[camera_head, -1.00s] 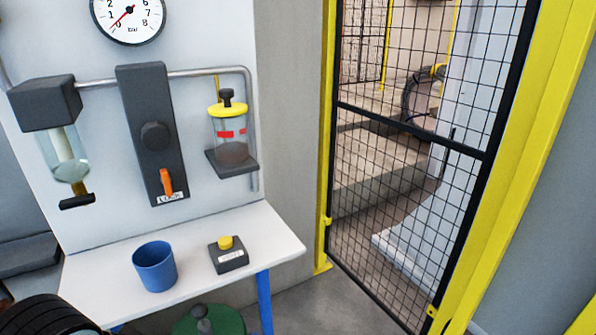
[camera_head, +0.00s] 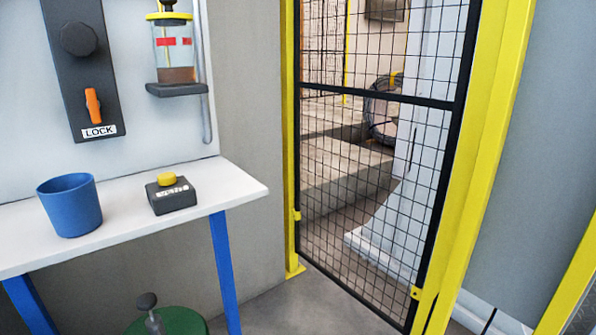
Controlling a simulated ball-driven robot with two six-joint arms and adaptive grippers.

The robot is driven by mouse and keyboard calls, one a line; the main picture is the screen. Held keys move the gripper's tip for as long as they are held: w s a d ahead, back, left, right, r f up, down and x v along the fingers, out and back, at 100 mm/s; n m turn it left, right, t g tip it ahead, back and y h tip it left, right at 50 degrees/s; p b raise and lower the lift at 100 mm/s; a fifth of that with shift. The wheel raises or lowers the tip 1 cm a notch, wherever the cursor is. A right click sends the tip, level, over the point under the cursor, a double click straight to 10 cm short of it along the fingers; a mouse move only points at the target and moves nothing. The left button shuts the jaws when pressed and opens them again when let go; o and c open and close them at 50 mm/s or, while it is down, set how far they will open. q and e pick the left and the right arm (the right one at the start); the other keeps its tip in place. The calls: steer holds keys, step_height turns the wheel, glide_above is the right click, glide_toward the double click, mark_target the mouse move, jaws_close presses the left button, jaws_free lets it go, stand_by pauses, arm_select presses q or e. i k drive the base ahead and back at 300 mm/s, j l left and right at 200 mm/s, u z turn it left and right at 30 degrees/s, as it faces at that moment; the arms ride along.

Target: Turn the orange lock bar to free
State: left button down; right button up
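The orange lock bar (camera_head: 93,105) is on the lower part of a dark grey panel (camera_head: 77,70) on the white wall board at the upper left. It stands nearly upright, with its top leaning slightly left. A white label reading LOCK (camera_head: 100,131) is just below it. A dark round knob (camera_head: 78,38) is above it on the same panel. Neither of my grippers shows in the head view.
A white table (camera_head: 225,185) with blue legs carries a blue cup (camera_head: 70,204) and a dark box with a yellow button (camera_head: 171,193). A jar (camera_head: 174,55) is on a wall shelf. A green round thing with a knob (camera_head: 170,320) is on the floor. A yellow-framed mesh gate (camera_head: 380,150) stands right.

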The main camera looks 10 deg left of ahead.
mark_target(92, 103)
steer(key=u, duration=1.35)
